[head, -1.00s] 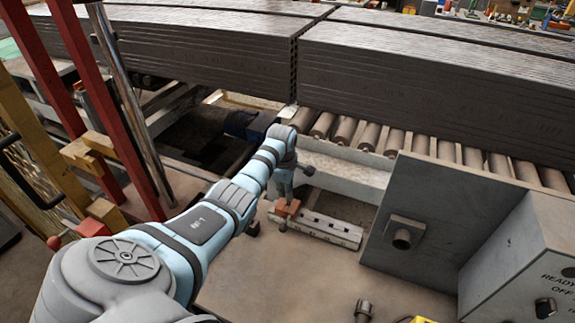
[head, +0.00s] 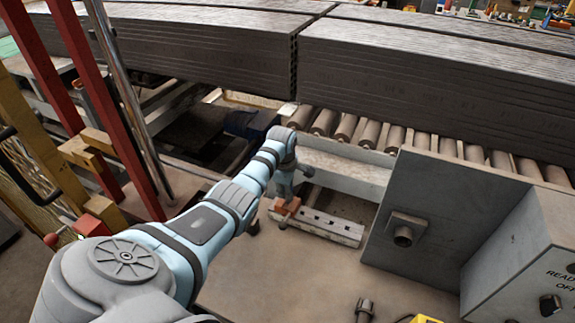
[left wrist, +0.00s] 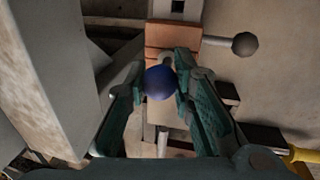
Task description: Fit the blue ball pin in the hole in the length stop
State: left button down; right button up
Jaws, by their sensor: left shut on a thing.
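The blue ball pin (left wrist: 159,82) shows as a dark blue ball in the left wrist view; its shank is hidden below the ball. My left gripper (left wrist: 160,84) is shut on the ball, with a green finger on each side. The orange-brown length stop (left wrist: 173,40) lies just beyond the ball, and a grey ball-ended handle sticks out to its right. In the head view the length stop (head: 287,206) sits on the left part of a pale slotted bar (head: 335,228), below my left gripper (head: 284,194). The stop's hole cannot be made out, nor whether the pin is in it. My right gripper is not in view.
A roller conveyor (head: 370,135) and large dark ribbed slabs (head: 390,75) stand behind. A grey panel (head: 425,205) and control box (head: 535,255) stand at right. Red posts (head: 120,120) rise at left. The bench (head: 290,280) is mostly clear in front of the bar.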

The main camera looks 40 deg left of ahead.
pick_arm(q)
jog(key=shift+f+b, duration=0.35)
jog(key=shift+f, duration=0.2)
jog(key=c, duration=1.3)
grip_release()
jog(key=shift+r, duration=0.15)
notch_tip(320, 180, up, 12)
jog(key=s, duration=0.2)
jog(key=shift+d+f, duration=0.2)
jog(key=shift+d, duration=0.25)
jog(key=shift+s, duration=0.1)
